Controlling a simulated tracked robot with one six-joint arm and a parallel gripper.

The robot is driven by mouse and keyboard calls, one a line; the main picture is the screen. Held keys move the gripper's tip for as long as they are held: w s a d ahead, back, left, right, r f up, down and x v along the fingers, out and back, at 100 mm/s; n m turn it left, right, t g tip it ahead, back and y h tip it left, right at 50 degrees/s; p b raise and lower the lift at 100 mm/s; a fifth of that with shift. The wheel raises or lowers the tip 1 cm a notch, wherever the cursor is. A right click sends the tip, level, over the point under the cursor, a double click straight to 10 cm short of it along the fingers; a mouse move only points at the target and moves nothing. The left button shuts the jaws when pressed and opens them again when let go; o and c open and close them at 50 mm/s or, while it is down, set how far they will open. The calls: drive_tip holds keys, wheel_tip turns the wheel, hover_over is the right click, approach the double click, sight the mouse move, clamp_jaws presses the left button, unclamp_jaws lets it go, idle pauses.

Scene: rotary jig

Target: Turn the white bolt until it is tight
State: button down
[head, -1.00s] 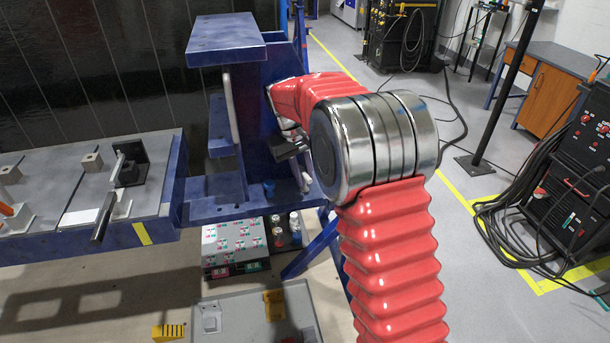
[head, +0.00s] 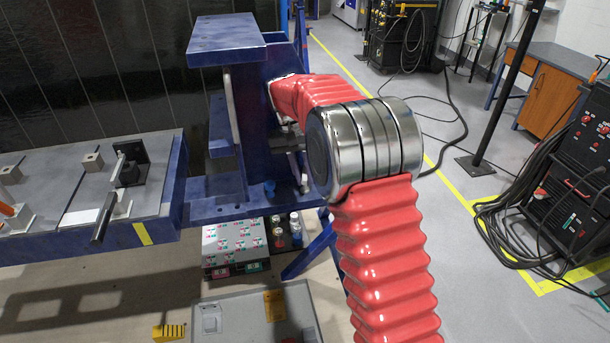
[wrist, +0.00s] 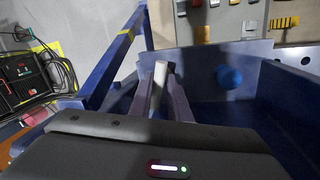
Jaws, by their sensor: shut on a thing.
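The white bolt (wrist: 159,78) shows in the wrist view as a pale shaft between the two dark fingers of my gripper (wrist: 160,92). The fingers are shut on it, one on each side. Its lower part is hidden by the gripper body, and how deep it is seated cannot be seen. In the head view, my gripper (head: 287,145) is a dark shape in front of the blue jig (head: 256,120), partly hidden by my red-sleeved arm. I cannot make out the bolt for certain there.
A blue round knob (wrist: 229,76) is on the jig, to the right of the fingers in the wrist view. A grey worktable (head: 70,160) with clamps stands left of the jig. Boxes (head: 236,245) lie below. Black machines and cables (head: 560,200) stand at right.

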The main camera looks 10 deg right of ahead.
drive_tip(key=shift+r, duration=0.1)
drive_tip(key=c, duration=1.7)
unclamp_jaws()
drive_tip(key=shift+o, duration=0.2)
drive_tip(key=shift+r, duration=0.1)
